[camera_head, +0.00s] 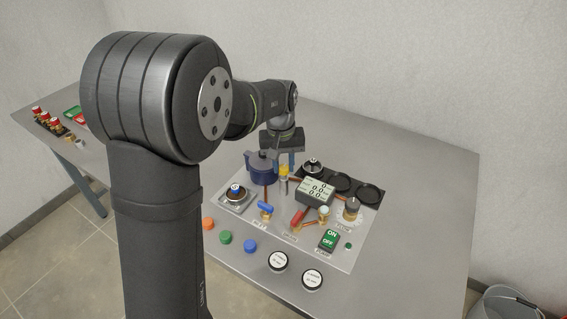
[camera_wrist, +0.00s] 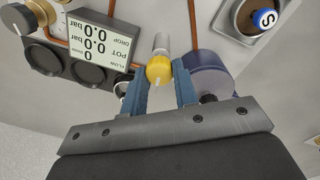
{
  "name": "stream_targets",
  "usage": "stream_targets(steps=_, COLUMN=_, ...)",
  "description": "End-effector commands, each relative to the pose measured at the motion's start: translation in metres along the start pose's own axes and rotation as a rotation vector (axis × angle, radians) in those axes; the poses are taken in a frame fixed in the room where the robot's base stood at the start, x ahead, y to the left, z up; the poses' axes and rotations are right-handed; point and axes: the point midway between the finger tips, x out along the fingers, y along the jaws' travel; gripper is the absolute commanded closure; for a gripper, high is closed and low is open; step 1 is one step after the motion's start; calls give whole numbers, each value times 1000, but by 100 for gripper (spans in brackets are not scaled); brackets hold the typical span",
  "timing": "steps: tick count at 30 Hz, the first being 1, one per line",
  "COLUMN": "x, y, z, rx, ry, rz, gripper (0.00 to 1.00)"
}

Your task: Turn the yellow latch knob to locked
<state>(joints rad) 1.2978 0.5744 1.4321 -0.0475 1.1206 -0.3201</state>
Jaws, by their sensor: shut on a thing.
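The yellow latch knob (camera_wrist: 159,69) sits between the blue fingers of my gripper (camera_wrist: 161,78) in the wrist view, at the end of a pale cylinder. A short pale mark shows on the knob; I cannot tell whether it stands at locked. My gripper is shut on the knob. In the head view the yellow knob (camera_head: 284,171) shows just below my gripper (camera_head: 282,162), which points down over the panel; the fingers are partly hidden there.
A dark blue pot (camera_head: 261,168) stands close to the left of the knob. A display box (camera_head: 316,191) is to the right, reading zeros. The table's right side is clear.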

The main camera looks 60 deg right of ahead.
Motion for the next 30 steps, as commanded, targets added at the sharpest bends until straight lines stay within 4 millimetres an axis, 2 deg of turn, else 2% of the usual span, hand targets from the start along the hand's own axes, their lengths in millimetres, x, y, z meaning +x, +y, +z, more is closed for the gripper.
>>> stream_targets(steps=21, x=-1, y=0, z=1, rx=-677, ry=31, rz=1, gripper=96)
stream_targets(steps=30, x=-1, y=0, z=1, rx=-916, ry=43, rz=0, gripper=96)
